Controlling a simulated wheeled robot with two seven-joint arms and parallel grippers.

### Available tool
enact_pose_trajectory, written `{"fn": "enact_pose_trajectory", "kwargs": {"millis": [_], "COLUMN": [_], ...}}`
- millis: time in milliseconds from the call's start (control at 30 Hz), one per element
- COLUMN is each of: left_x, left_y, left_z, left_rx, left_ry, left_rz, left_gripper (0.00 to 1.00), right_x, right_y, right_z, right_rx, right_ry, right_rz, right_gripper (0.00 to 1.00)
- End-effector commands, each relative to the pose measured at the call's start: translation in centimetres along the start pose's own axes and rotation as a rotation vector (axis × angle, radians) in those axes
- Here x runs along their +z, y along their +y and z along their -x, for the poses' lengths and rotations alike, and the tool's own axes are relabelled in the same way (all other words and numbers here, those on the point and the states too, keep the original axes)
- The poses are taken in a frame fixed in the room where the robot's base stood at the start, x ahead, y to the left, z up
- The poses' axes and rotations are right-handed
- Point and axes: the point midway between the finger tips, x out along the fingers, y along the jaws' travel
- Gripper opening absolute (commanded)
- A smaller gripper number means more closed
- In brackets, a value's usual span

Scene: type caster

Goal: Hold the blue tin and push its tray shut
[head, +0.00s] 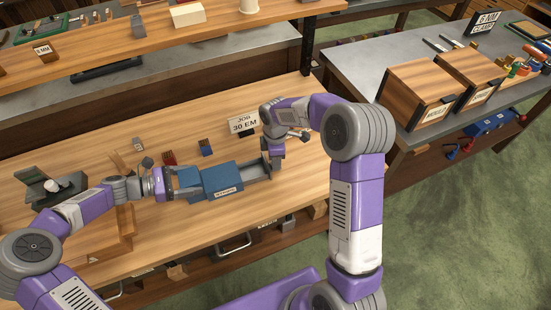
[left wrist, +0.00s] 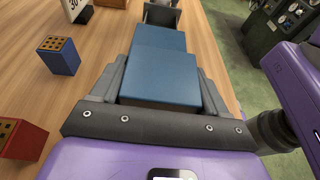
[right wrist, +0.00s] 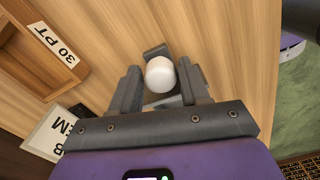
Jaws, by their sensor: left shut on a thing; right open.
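The blue tin (head: 222,179) lies on the wooden bench, with a label on its front side. Its grey tray (head: 258,170) sticks out at the right end. My left gripper (head: 176,183) is shut on the tin's left end; the left wrist view shows the blue top (left wrist: 160,75) between its fingers. The tray also shows at the top of that view (left wrist: 162,16). My right gripper (head: 277,158) is open and points down at the tray's outer end. In the right wrist view a white rounded piece (right wrist: 160,75) shows between its fingers; I cannot tell whether they touch it.
A red block (head: 169,158) and a blue block (head: 205,147) stand behind the tin. A sign (head: 243,124) reading "JOB 30 EM" stands behind the tray. A dark green device (head: 48,188) is at the left. The bench front before the tin is clear.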

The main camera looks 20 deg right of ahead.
Motion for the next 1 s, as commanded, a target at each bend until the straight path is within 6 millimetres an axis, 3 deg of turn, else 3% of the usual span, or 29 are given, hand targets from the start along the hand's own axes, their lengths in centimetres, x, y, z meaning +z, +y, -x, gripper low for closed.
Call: {"fn": "enact_pose_trajectory", "kwargs": {"millis": [400, 633, 733, 1000], "left_x": [0.0, 0.0, 0.0, 0.0], "left_y": [0.0, 0.0, 0.0, 0.0], "left_z": [0.0, 0.0, 0.0, -0.1], "left_rx": [-0.001, -0.001, -0.001, -0.001], "left_ry": [0.000, 0.000, 0.000, 0.000], "left_rz": [0.000, 0.000, 0.000, 0.000], "left_gripper": [0.43, 0.43, 0.43, 0.43], "right_x": [0.0, 0.0, -0.3, -5.8], "right_y": [0.0, 0.0, -0.1, -1.5], "right_z": [-0.8, -0.8, -0.8, -0.8], "right_rx": [0.000, 0.000, 0.000, 0.000], "right_ry": [0.000, 0.000, 0.001, 0.002], "right_rz": [-0.001, -0.001, 0.000, 0.007], "right_gripper": [0.44, 0.09, 0.08, 0.08]}}
